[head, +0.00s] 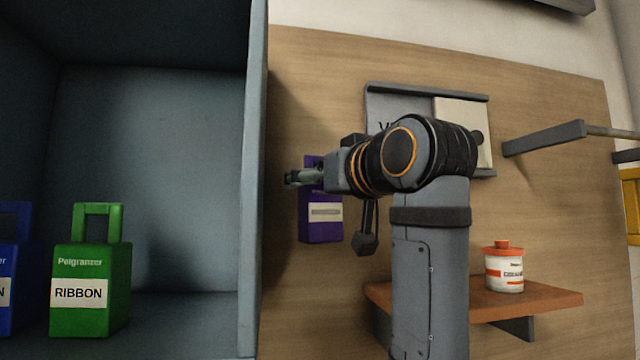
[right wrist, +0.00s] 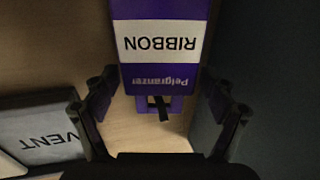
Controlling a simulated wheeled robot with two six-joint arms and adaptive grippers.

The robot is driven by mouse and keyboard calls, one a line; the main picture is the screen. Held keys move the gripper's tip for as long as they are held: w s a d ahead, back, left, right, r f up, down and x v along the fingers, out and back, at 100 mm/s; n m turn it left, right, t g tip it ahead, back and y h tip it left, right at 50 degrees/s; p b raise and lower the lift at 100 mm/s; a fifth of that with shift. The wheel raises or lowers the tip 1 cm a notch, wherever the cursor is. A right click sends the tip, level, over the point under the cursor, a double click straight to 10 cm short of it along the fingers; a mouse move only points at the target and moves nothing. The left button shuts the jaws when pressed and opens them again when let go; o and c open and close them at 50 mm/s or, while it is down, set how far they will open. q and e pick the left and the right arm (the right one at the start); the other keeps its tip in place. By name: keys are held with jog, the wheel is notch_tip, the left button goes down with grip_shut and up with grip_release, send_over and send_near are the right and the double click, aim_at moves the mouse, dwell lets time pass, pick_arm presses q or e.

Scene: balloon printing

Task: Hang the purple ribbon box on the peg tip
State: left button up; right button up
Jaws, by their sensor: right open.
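The purple ribbon box (head: 321,225) is upright against the wooden panel, just right of the grey cabinet, partly hidden by my right arm in the head view. In the right wrist view the box (right wrist: 160,75) shows upside down, with its white RIBBON label and its purple handle. A dark peg tip (right wrist: 161,108) shows within the handle's opening; whether the handle rests on it I cannot tell. My right gripper (head: 300,178) is at the handle's height. Its fingers (right wrist: 163,100) are spread on either side of the handle, with visible gaps. My left gripper is not in view.
The grey cabinet (head: 256,190) stands at left, holding a green ribbon box (head: 90,290) and a blue box (head: 14,270). A wooden shelf (head: 550,302) holds a white jar (head: 504,270). A grey bar (head: 545,138) juts out at right. A VENT panel (right wrist: 40,137) is beside the gripper.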

jog(key=shift+s+d, duration=0.1)
jog(key=shift+s, duration=0.05)
jog(key=v, duration=1.1)
jog(key=shift+s+d, duration=0.2)
jog(key=shift+s, duration=0.05)
